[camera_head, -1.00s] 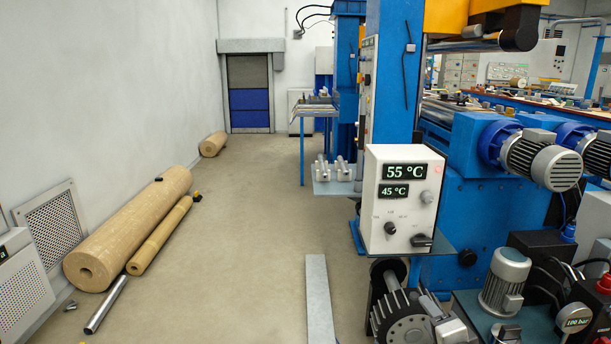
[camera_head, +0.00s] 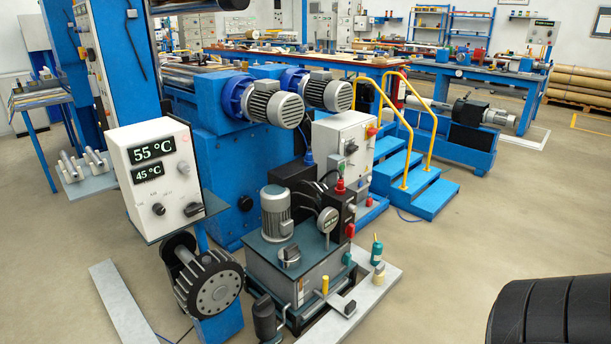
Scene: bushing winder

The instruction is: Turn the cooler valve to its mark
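A hydraulic unit stands on the floor at the centre, with a dark grey tank (camera_head: 262,267) and a grey motor (camera_head: 276,213) on top. A black knob (camera_head: 289,256) sits at the tank's front top edge. A grey handle-like part (camera_head: 342,306) sticks out low at the front, near a yellow-topped piece (camera_head: 325,285). I cannot tell which of these is the cooler valve. No mark can be made out at this size. Neither of my grippers is in view.
A white control box (camera_head: 158,178) reading 55 °C and 45 °C stands left, above a finned black round part (camera_head: 212,285). Blue steps (camera_head: 420,190) with yellow rails stand behind right. A green bottle (camera_head: 377,250) stands beside the unit.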

